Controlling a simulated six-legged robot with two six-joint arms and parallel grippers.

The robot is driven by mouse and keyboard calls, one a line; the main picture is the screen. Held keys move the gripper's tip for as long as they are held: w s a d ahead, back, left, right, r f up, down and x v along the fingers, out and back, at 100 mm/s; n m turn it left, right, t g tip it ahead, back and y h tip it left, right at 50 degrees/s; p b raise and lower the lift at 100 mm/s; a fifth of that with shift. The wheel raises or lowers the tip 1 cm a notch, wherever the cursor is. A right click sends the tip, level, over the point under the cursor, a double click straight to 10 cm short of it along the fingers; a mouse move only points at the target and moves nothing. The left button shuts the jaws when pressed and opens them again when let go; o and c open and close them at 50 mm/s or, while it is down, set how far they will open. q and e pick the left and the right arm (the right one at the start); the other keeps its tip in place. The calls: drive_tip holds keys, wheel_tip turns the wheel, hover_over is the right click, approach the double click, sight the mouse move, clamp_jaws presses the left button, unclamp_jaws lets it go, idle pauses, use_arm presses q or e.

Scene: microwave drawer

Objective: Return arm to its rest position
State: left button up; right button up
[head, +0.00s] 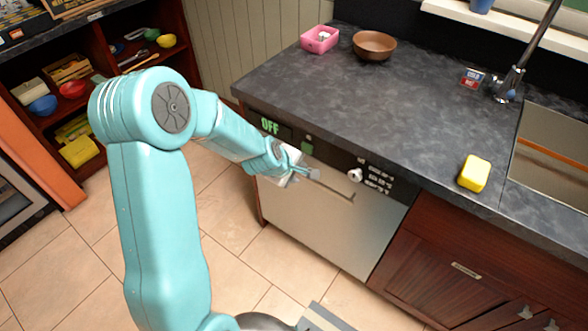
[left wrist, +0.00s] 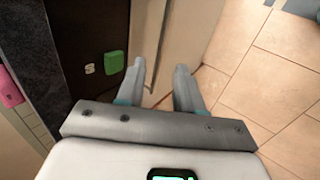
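My left arm comes in from the left in the head view, teal, raised and bent. Its left gripper (head: 305,174) is in front of the upper part of the steel appliance front (head: 325,215) under the counter. In the left wrist view the two grey fingers of my left gripper (left wrist: 160,85) are apart, with nothing held between them. The appliance's long handle edge (left wrist: 160,45) shows beyond the fingertips. I cannot tell whether the fingers touch the panel. My right gripper is in neither view.
The dark counter (head: 400,120) runs along the right, holding a pink container (head: 320,40), a brown bowl (head: 374,46), a yellow sponge (head: 475,173) and a sink (head: 555,155). Shelves with bowls stand at the left. Tiled floor (head: 235,215) is clear before the appliance.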

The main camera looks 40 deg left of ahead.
use_arm(q)
drive_tip(key=s+d+f+m+g+h, duration=0.25)
drive_tip(key=d+f, duration=0.25)
drive_tip(key=d, duration=0.3)
drive_tip(key=s+d+f+m+g+h, duration=0.1)
drive_tip(key=s+d+f+m, duration=0.1)
drive_tip(key=s+d+f, duration=0.35)
drive_tip(key=s+d+f+m+g, duration=0.1)
drive_tip(key=s+d+f+m, duration=0.2)
drive_tip(key=s+d+m, duration=0.3)
drive_tip(key=s+d+f+m+g+h, duration=0.1)
drive_tip(key=s+d+f+m+g, duration=0.1)
drive_tip(key=s+d+m, duration=0.3)
drive_tip(key=shift+s+d+f+m, duration=0.4)
drive_tip(key=shift+d+f+m, duration=0.25)
drive_tip(key=shift+f+m, duration=0.25)
idle(1.4)
